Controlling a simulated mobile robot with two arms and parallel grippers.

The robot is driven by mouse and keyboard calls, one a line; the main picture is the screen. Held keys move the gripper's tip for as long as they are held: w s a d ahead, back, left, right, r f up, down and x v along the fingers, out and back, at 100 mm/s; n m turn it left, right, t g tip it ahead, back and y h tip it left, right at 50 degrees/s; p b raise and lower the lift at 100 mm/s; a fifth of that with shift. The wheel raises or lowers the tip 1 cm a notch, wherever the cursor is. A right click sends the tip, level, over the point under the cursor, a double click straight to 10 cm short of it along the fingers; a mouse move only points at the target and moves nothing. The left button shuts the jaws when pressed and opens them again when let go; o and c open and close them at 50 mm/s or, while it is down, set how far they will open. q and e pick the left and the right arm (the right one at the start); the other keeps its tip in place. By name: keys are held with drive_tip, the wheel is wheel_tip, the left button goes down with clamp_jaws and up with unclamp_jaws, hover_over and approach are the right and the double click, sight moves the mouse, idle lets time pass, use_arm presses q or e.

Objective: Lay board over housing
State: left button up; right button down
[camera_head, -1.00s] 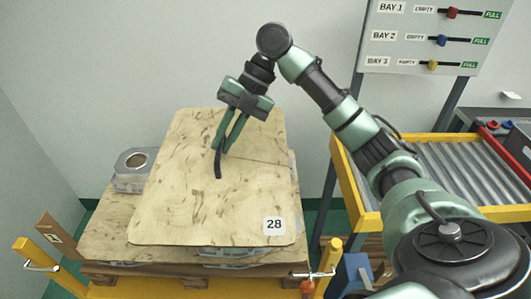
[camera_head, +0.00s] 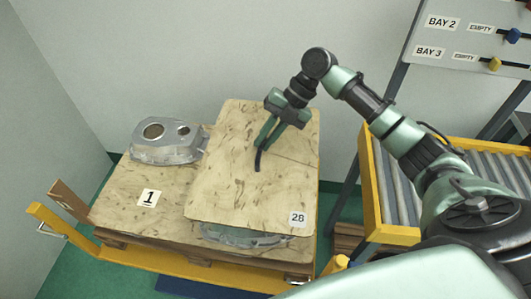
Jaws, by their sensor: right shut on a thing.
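The board (camera_head: 222,160) is a light wooden sheet marked 28 in the middle of the head view. It looks roughly level and covers most of one aluminium housing (camera_head: 245,237), whose lower edge shows under its front. I cannot tell whether the board touches that housing. My right gripper (camera_head: 264,147) points down at the board's middle, shut on its dark strap. A second housing (camera_head: 168,152), silver with two round openings, stands uncovered to the left of the board. My left gripper is not in view.
The housings stand on a wooden base sheet (camera_head: 125,195) marked 1, on a pallet with a yellow frame (camera_head: 190,268). A yellow-edged roller conveyor (camera_head: 400,190) stands at the right, with a bay sign board (camera_head: 470,38) above. The sheet's front left is bare.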

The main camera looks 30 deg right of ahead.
sight(270, 150)
wheel_tip(270, 150, down, 3)
drive_tip(key=shift+r, duration=0.15)
wheel_tip(270, 150, down, 4)
drive_tip(key=shift+r+p, duration=0.15)
drive_tip(key=shift+p, duration=0.45)
drive_tip(key=shift+f, duration=0.35)
drive_tip(key=c, duration=1.5)
unclamp_jaws()
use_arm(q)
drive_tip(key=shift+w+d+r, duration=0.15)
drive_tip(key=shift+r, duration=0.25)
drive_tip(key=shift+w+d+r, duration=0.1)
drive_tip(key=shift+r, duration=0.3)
use_arm(e)
drive_tip(key=shift+o, duration=0.2)
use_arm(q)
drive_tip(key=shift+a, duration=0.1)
